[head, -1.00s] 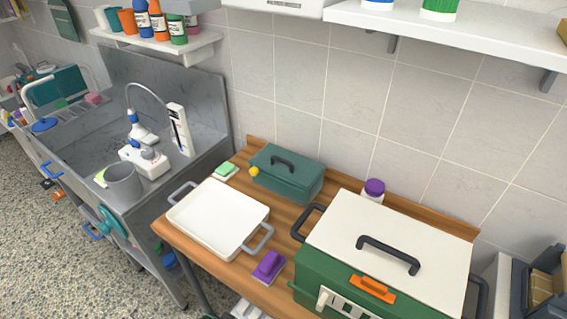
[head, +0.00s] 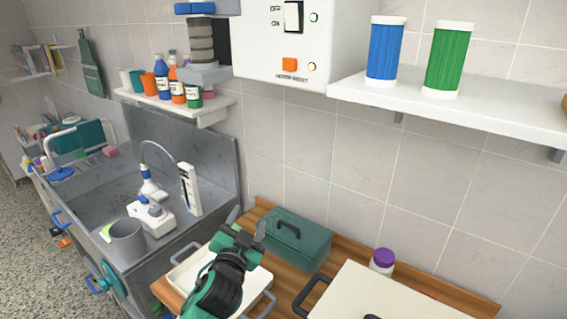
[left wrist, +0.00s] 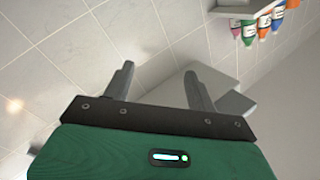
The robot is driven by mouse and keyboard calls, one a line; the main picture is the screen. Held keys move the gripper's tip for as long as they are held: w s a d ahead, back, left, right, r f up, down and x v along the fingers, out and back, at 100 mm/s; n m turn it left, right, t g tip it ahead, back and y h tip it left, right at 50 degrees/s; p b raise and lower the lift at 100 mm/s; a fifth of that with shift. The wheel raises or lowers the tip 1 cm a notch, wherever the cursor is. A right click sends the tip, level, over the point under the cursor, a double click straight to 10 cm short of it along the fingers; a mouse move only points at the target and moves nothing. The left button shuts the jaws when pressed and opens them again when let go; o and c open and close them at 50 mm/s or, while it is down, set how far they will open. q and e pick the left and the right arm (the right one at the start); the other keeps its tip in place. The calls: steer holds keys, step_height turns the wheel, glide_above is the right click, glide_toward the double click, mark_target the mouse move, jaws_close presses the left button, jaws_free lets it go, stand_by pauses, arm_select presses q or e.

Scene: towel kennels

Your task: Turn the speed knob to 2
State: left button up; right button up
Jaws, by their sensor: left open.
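I cannot make out a speed knob in either view. A white control box (head: 300,45) on the wall, cut off by the top edge in the head view, bears an OFF/ON rocker switch (head: 293,17), an orange button (head: 289,65) and two small lamps. My left gripper (head: 247,222) is open and empty. It is raised in front of the white tray (head: 262,273), well below the control box. In the left wrist view its fingers (left wrist: 158,72) are spread, with wall tiles and a grey surface beyond. My right gripper is not in view.
A teal lidded box (head: 297,240) and a purple-capped bottle (head: 382,262) stand on the wooden table. A shelf (head: 450,105) with blue and green canisters juts out at right. A small shelf (head: 190,108) holds several bottles above the steel sink (head: 100,195). The tiled wall between is clear.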

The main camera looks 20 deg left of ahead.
arm_select(q)
steer(key=d+r+m+t+h, duration=0.2)
steer(key=r+m+h, duration=0.15)
steer(key=r, duration=0.45)
steer(key=w+d+r+m+t+h, duration=0.1)
steer(key=d+r+m+t+h, duration=0.2)
steer(key=r, duration=0.4)
steer(key=d+r+m+t+h, duration=0.1)
steer(key=r+m+h, duration=0.35)
steer(key=r, duration=0.35)
steer(key=s+d+r+m+g+h, duration=0.3)
steer(key=d+r+m+g+h, duration=0.25)
steer(key=r+m+g, duration=0.6)
steer(key=s+d+r+m+g+h, duration=0.3)
steer(key=d+r+m+g+h, duration=0.25)
steer(key=m, duration=1.05)
steer(key=a+r+n+t+y, duration=0.4)
steer(key=a+r+t+y, duration=0.5)
steer(key=a+r+y, duration=0.6)
steer(key=p+x, duration=0.7)
steer(key=x, duration=0.6)
steer(key=shift+d+r+h+p, duration=0.35)
steer(key=shift+d+r+h, duration=0.05)
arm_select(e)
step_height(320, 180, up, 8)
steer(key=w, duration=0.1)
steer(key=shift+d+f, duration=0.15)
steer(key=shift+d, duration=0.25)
arm_select(q)
steer(key=shift+s, duration=0.1)
